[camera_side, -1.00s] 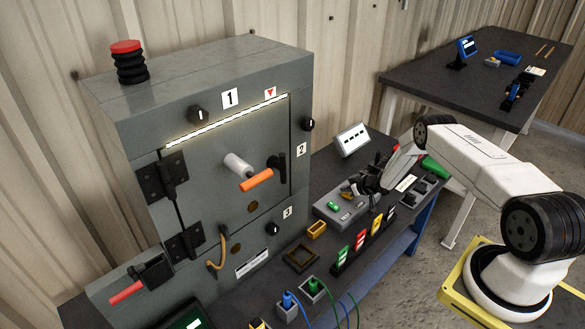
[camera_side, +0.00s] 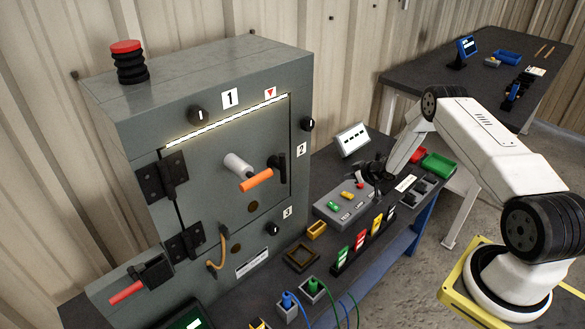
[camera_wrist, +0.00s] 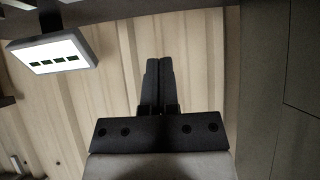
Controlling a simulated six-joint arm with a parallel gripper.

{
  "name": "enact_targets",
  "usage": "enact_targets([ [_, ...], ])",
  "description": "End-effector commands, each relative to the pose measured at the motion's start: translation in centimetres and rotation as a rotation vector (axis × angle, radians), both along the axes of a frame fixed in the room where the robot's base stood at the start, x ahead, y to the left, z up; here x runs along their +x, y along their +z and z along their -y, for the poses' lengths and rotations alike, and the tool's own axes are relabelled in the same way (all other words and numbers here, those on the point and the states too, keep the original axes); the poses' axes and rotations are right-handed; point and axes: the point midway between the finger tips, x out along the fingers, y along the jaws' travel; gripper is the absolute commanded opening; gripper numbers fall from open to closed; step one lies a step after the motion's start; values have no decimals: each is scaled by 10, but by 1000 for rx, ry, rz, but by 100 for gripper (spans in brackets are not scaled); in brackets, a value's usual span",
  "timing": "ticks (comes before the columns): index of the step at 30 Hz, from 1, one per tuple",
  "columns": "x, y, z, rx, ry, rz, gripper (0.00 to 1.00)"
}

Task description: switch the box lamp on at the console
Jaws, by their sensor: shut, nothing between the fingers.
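The grey console (camera_side: 345,211) lies on the dark bench to the right of the large grey enclosure (camera_side: 225,85). Its top carries a green control (camera_side: 334,205), a yellow one (camera_side: 347,195) and a small red one (camera_side: 360,185). I cannot tell their switch positions. A light strip (camera_side: 225,121) along the top of the enclosure door glows warm white. My gripper (camera_side: 368,172) is above the console's far right end and looks clear of the controls. In the wrist view my gripper (camera_wrist: 159,64) has its two fingers together, with nothing between them.
A white display (camera_side: 352,139) stands behind the console and shows in the wrist view (camera_wrist: 48,55). Coloured blocks in a rack (camera_side: 362,243) stand in front of the console. A green tray (camera_side: 438,165) lies to the right. The enclosure's handles stick out leftward of my arm.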

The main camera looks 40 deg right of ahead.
Motion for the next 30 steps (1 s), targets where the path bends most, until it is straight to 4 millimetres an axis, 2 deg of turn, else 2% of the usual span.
enact_targets([
  [16, -33, 49, 1, -1, -1, 1, 0],
  [21, -38, 57, 1, -1, -1, 1, 0],
  [30, -41, 60, 0, 1, -1, 0, 0],
])
